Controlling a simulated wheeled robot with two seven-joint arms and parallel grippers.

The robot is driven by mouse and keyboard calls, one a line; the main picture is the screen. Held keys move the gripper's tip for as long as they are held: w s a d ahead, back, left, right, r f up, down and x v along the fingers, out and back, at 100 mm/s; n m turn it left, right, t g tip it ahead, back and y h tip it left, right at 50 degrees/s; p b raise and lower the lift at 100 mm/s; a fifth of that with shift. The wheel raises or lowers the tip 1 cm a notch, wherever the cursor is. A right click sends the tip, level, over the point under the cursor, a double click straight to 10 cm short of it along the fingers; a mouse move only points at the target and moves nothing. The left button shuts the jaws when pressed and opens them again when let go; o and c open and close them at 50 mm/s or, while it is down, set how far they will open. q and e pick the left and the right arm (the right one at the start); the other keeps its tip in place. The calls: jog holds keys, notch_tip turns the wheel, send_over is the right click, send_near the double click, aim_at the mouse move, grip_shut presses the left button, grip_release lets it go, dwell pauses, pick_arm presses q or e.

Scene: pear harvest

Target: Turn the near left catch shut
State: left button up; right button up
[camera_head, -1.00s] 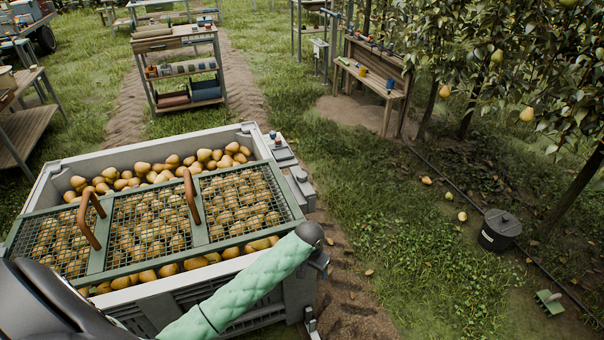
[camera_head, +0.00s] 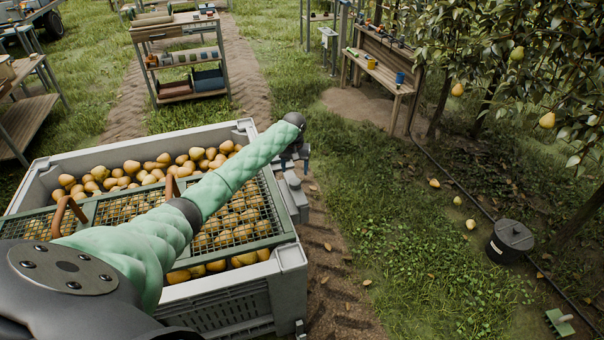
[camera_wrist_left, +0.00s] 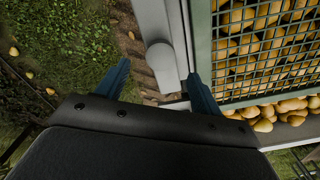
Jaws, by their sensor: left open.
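My left arm reaches across the bin from the lower left, and my left gripper (camera_head: 296,158) is above the bin's right rim, partly hidden by its own wrist. In the left wrist view the gripper (camera_wrist_left: 161,88) is open, with two blue fingers apart. A smooth grey piece with a rounded end (camera_wrist_left: 163,62) shows between and beyond the fingers, beside the bin wall; it may be the catch. I cannot tell whether the fingers touch it. The grey bin (camera_head: 288,258) holds pears under a green mesh lid (camera_head: 283,232) with brown handles.
A grey fitting (camera_head: 295,198) sticks out from the bin's right side. Another small dark fitting (camera_head: 300,328) is low at its near right corner. A black bucket (camera_head: 510,240) stands on the grass at right. Shelves and a bench are farther back. Open grass lies right of the bin.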

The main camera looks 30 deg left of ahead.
aim_at(295, 181)
pick_arm(q)
jog(key=shift+w+a+r, duration=0.2)
jog(key=shift+a, duration=0.05)
jog(key=shift+f, duration=0.1)
notch_tip(295, 181, down, 6)
jog(key=shift+r+p, duration=0.15)
jog(key=shift+p, duration=0.6)
jog(key=shift+f, duration=0.75)
pick_arm(e)
notch_tip(295, 181, down, 6)
jog(key=shift+d+f, duration=0.15)
jog(key=shift+f, duration=0.1)
pick_arm(q)
jog(key=shift+c, duration=0.2)
pick_arm(e)
jog(key=shift+s, duration=0.1)
pick_arm(q)
jog(key=c, duration=1.4)
jog(key=shift+o, duration=0.2)
jog(key=shift+d, duration=0.1)
